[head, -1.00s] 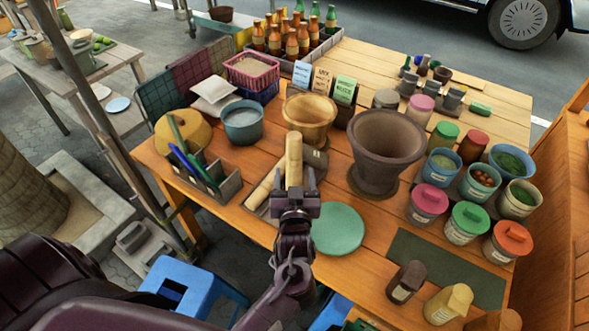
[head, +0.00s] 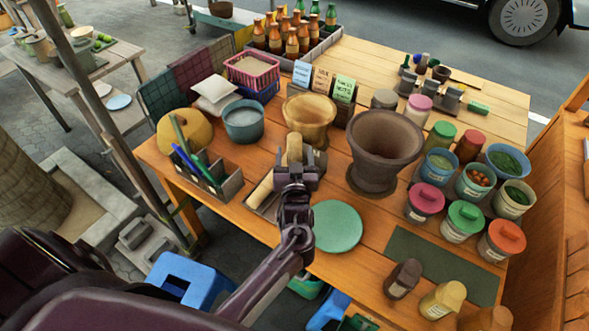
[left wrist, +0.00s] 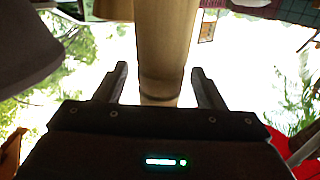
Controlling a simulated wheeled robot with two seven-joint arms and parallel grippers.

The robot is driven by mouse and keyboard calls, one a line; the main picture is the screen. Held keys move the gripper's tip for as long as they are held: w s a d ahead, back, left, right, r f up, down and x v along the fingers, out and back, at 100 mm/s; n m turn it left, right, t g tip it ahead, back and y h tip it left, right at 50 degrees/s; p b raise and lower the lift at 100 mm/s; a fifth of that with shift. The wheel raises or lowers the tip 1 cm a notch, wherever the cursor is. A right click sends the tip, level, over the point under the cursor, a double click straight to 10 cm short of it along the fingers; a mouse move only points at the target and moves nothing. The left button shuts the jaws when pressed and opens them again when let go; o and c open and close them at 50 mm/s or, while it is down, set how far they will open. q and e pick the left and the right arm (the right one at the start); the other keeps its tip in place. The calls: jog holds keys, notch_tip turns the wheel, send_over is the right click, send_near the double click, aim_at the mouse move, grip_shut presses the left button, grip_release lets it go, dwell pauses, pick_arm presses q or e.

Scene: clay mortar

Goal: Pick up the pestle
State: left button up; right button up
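The light wooden pestle (head: 294,147) stands roughly upright near the front middle of the table. My left gripper (head: 295,160) is at it, with one finger on each side. In the left wrist view the pestle (left wrist: 165,45) is between the two spread fingers (left wrist: 160,80), with a narrow gap showing at each side. Its rounded end is close to the palm. The lower part of the pestle in the head view is hidden by my gripper. The dark clay mortar (head: 383,150) stands to the right of the gripper. My right gripper is not in view.
A brass-coloured pot (head: 309,112) stands just behind the pestle. A shallow tray with a pale wooden rod (head: 262,190) lies left of my gripper, and a green round board (head: 337,226) lies to its right. Several lidded jars (head: 465,220) crowd the right.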

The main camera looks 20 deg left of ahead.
aim_at(294, 137)
pick_arm(q)
grip_shut()
jog(key=shift+r, duration=0.15)
notch_tip(294, 137, up, 13)
jog(key=p, duration=1.1)
jog(key=shift+p, duration=0.35)
notch_tip(294, 137, up, 2)
jog(key=shift+r+p, duration=0.1)
jog(key=shift+p, duration=0.4)
jog(key=shift+r+b, duration=0.45)
jog(key=shift+r, duration=1.9)
